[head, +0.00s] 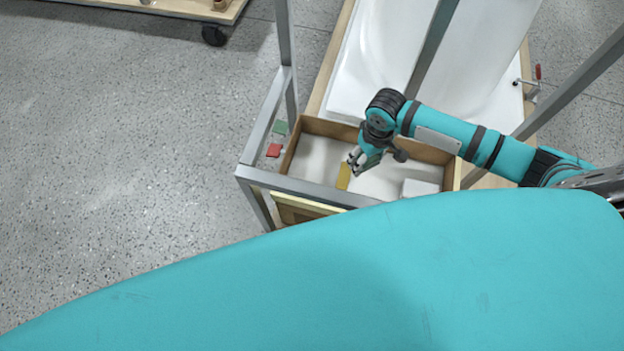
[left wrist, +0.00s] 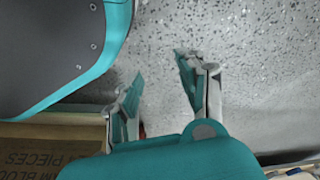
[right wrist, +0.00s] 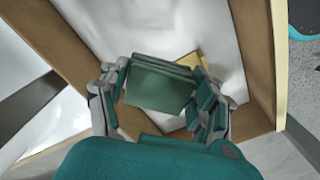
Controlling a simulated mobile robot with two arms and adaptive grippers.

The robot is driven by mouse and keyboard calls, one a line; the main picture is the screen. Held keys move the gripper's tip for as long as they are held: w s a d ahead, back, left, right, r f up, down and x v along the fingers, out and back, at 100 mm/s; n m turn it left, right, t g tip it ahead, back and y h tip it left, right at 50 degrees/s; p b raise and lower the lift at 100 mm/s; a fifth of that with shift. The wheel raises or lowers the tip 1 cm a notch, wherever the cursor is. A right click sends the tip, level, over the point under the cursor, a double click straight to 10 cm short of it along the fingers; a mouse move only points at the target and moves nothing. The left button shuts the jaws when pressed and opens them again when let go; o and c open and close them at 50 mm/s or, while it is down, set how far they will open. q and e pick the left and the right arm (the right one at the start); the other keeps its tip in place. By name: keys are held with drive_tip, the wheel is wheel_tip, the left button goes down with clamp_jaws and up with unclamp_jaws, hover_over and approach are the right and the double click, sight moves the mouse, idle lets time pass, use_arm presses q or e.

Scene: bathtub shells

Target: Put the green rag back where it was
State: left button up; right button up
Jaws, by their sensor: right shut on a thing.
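The green rag (right wrist: 160,85) shows in the right wrist view as a flat, folded dark green pad between the fingers of my right gripper (right wrist: 158,97). My right gripper is shut on it, above the inside of a wooden box. In the head view my right gripper (head: 357,160) is over the left half of the wooden box (head: 330,127), and the rag is hard to tell from the teal fingers. My left gripper (left wrist: 165,85) is open and empty in the left wrist view, with grey speckled floor behind it; the head view does not show it.
A yellow piece (head: 343,177) and a white block (head: 420,188) lie in the box. A red square (head: 273,150) and a green square (head: 280,127) show left of it, by a grey metal frame (head: 268,120). White tub shells (head: 385,50) lie behind.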

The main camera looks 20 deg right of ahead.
drive_tip(key=f, duration=0.1)
drive_tip(key=d+f, duration=0.1)
drive_tip(key=f, duration=0.1)
drive_tip(key=shift+b, duration=0.35)
drive_tip(key=shift+w+d+f, duration=0.1)
drive_tip(key=shift+d+f, duration=0.05)
drive_tip(key=shift+f, duration=0.15)
drive_tip(key=b, duration=0.3)
hover_over(311, 177)
drive_tip(key=d, duration=0.2)
drive_tip(key=shift+s+a+f, duration=0.15)
drive_tip(key=shift+f, duration=0.25)
drive_tip(key=shift+s+a+f, duration=0.1)
drive_tip(key=shift+f, duration=0.25)
drive_tip(key=shift+w+a, duration=0.15)
drive_tip(key=shift+a, duration=0.45)
wheel_tip(311, 177, down, 4)
drive_tip(key=shift+r+b, duration=0.25)
drive_tip(key=shift+b, duration=0.4)
use_arm(q)
drive_tip(key=w+r, duration=0.2)
drive_tip(key=r, duration=0.5)
drive_tip(key=w+r+t, duration=0.1)
drive_tip(key=w+r, duration=0.2)
drive_tip(key=r, duration=0.4)
drive_tip(key=shift+w+d, duration=0.25)
drive_tip(key=shift+w, duration=0.05)
use_arm(e)
drive_tip(key=shift+a, duration=0.1)
